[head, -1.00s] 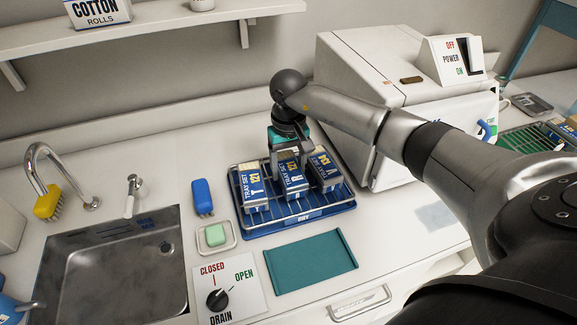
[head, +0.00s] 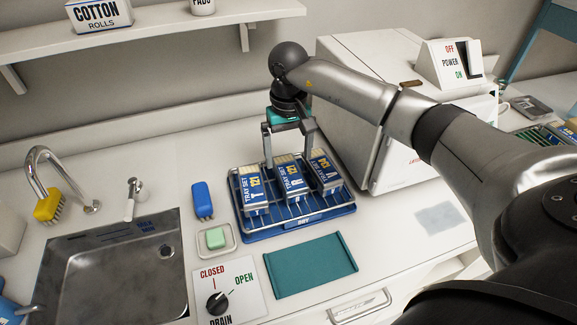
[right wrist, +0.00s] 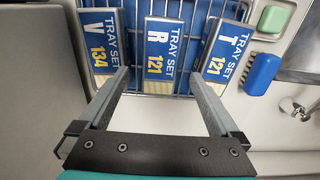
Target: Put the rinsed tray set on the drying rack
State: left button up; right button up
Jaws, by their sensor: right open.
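Three blue-and-silver tray sets stand side by side on the blue wire drying rack (head: 300,226). The left tray set (head: 253,191) is marked T 121, the middle one (head: 290,181) is marked R 121, and the right one (head: 325,172) is marked V 134. My right gripper (head: 289,158) is open and empty above and behind the middle tray set. In the right wrist view its fingers (right wrist: 165,75) are spread on either side of the middle tray set (right wrist: 162,48), apart from it. My left gripper is not in view.
A teal mat (head: 311,265) lies in front. A large white machine (head: 370,110) stands close at the right.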

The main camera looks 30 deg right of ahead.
aim_at(288, 170)
notch_tip(288, 170, up, 6)
jog(key=shift+r, duration=0.25)
